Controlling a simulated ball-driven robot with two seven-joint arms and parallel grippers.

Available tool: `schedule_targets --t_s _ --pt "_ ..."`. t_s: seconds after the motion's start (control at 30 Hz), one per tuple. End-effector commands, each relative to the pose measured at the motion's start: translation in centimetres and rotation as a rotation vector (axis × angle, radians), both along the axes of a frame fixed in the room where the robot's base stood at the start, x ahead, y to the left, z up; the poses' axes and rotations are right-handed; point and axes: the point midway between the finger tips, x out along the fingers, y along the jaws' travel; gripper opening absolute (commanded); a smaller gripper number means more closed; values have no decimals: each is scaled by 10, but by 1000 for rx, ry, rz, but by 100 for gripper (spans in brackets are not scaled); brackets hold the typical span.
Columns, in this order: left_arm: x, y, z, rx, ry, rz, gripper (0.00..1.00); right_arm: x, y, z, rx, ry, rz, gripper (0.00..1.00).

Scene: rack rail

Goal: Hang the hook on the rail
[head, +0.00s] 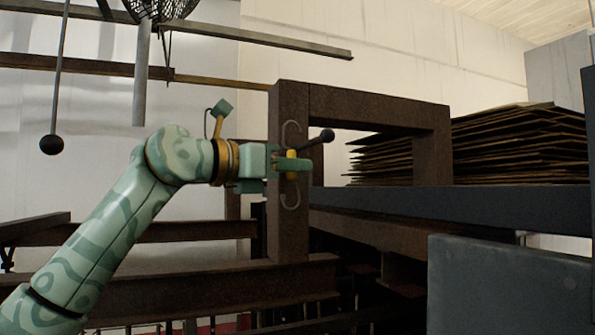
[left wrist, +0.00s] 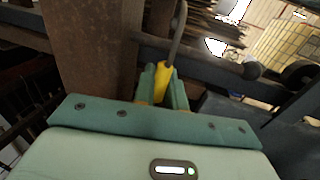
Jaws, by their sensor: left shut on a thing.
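The hook is a grey S-shape with a yellow middle (head: 291,163). One curl shows above my left gripper (head: 290,165) and one below it. My left gripper is shut on the yellow part and holds the hook upright in front of a brown post. The yellow part also shows between the fingers in the left wrist view (left wrist: 162,80), with the grey shank rising out of the top edge. A dark rod with a ball end, which looks like the rail (head: 326,136), shows just right of the upper curl. I cannot tell whether they touch. My right gripper is out of view.
The rusty brown frame (head: 380,104) stands behind the gripper. A dark grey beam (head: 450,204) and a grey panel (head: 510,285) lie to the right. Stacked sheets (head: 520,145) are behind. A rod with a black ball (head: 52,144) hangs at the left.

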Motion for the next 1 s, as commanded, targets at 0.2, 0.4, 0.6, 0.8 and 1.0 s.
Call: schedule_targets --t_s 0.2,0.4,0.6,0.8,1.0 --pt "-9 17 -3 0 -1 1 0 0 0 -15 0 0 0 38" --pt "-18 31 -3 0 -1 1 0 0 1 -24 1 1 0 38" --pt "-26 45 -2 1 -2 1 0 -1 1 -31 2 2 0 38" --pt "-30 51 -1 0 -1 -1 0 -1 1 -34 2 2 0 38" --pt "-49 50 -10 2 -3 0 0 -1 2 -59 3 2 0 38"
